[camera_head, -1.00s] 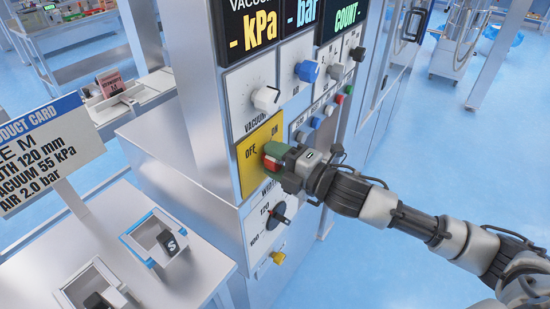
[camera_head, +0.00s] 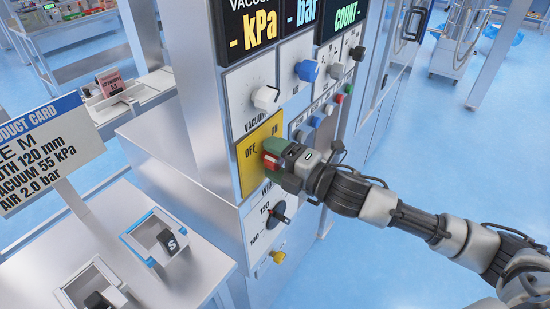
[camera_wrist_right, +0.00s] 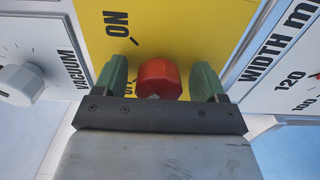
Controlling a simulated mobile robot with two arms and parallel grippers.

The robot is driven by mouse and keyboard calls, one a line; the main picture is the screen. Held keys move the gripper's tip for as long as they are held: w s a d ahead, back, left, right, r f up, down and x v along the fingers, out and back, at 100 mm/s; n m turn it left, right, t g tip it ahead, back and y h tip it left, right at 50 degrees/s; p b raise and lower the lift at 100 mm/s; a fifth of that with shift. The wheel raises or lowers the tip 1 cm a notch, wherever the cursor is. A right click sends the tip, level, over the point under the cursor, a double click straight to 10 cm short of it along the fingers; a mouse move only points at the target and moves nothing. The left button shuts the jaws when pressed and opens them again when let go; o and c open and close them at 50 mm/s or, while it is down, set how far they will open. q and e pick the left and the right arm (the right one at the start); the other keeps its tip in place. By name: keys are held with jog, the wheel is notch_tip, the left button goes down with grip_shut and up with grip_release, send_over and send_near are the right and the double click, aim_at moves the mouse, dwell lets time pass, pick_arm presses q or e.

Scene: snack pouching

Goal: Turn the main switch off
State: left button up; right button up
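The main switch is a red knob (camera_head: 270,161) on a yellow plate (camera_head: 249,172) marked OFF and ON on the machine's front panel. In the right wrist view the red knob (camera_wrist_right: 159,78) sits between the two green fingertips of my right gripper (camera_wrist_right: 160,82). A narrow gap shows on each side of the knob, so the fingers are around it but not shut on it. In the head view my right gripper (camera_head: 273,154) is at the plate and partly covers the knob. I cannot tell clearly which mark the knob points at. My left gripper is not in view.
Above are a white vacuum knob (camera_head: 265,97), a blue knob (camera_head: 307,70) and displays reading dashes (camera_head: 251,35). A product card (camera_head: 45,145) and a steel table (camera_head: 200,262) stand left.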

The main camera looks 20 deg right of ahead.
jog(key=b+v, duration=0.5)
jog(key=v, duration=0.5)
jog(key=shift+s+d, duration=0.25)
jog(key=shift+s, duration=0.1)
